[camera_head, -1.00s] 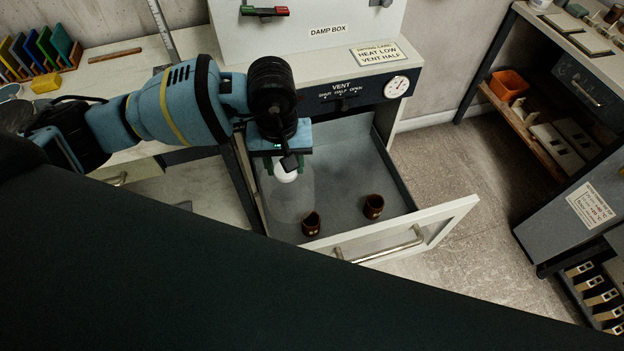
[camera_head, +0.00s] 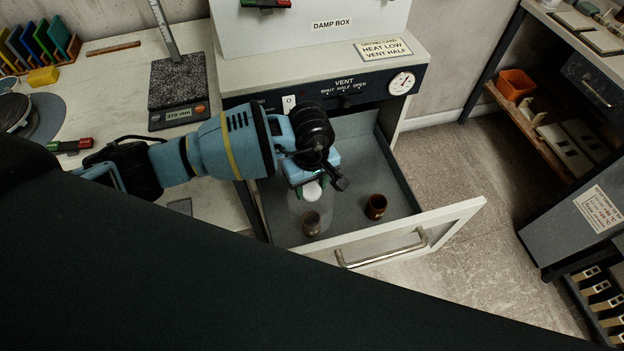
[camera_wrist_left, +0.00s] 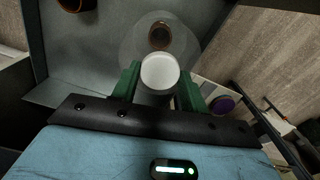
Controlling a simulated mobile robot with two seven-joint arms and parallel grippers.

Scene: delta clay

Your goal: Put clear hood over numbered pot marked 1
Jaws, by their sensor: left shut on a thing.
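The clear hood (camera_head: 296,213) has a white knob (camera_head: 312,191), and my left gripper (camera_head: 311,182) is shut on that knob. In the left wrist view the white knob (camera_wrist_left: 160,72) sits between the green fingers, with the round clear hood (camera_wrist_left: 131,45) beyond. One small brown pot (camera_head: 311,223) shows through the hood in both views; I cannot tell whether the hood is around it or still above it. A second brown pot (camera_head: 376,206) stands uncovered to the right in the drawer. I cannot read the pots' numbers. My right gripper is not in view.
The pots stand in an open grey drawer (camera_head: 350,150) with a pale front and metal handle (camera_head: 385,252). The vent panel (camera_head: 345,92) is behind. A worktop with a height gauge (camera_head: 178,90) lies left. The drawer floor behind the pots is clear.

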